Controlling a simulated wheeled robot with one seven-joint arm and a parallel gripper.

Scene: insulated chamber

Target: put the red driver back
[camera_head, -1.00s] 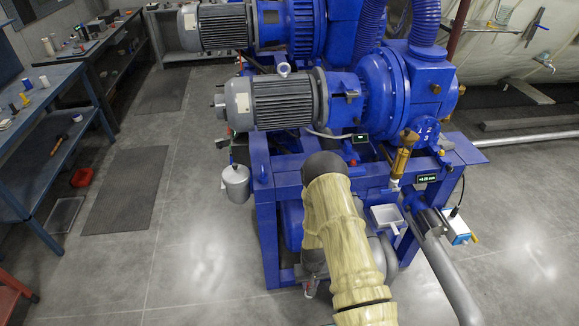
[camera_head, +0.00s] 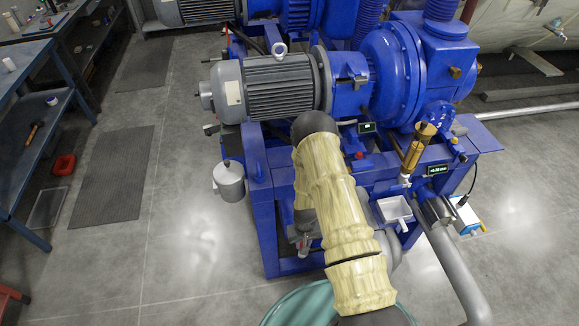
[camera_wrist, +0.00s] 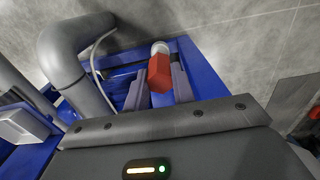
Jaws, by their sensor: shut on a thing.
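The red driver shows in the wrist view as a red, faceted handle (camera_wrist: 160,73) with a pale rounded end. My gripper (camera_wrist: 161,84) has its two grey fingers on either side of the red handle and is shut on it. The rest of the driver is not clear to see. Behind it in the wrist view are blue frame parts and grey floor. In the head view, my sleeved arm reaches over the front of the blue machine frame (camera_head: 262,215), and the gripper and driver cannot be made out there.
A grey motor (camera_head: 275,88) and blue pump housing (camera_head: 395,75) stand behind my arm. A white tray (camera_head: 394,209) and grey pipe (camera_head: 460,280) are to its right. A teal round rim (camera_head: 300,303) is below. A blue bench (camera_head: 25,60) stands left; floor between is mostly clear.

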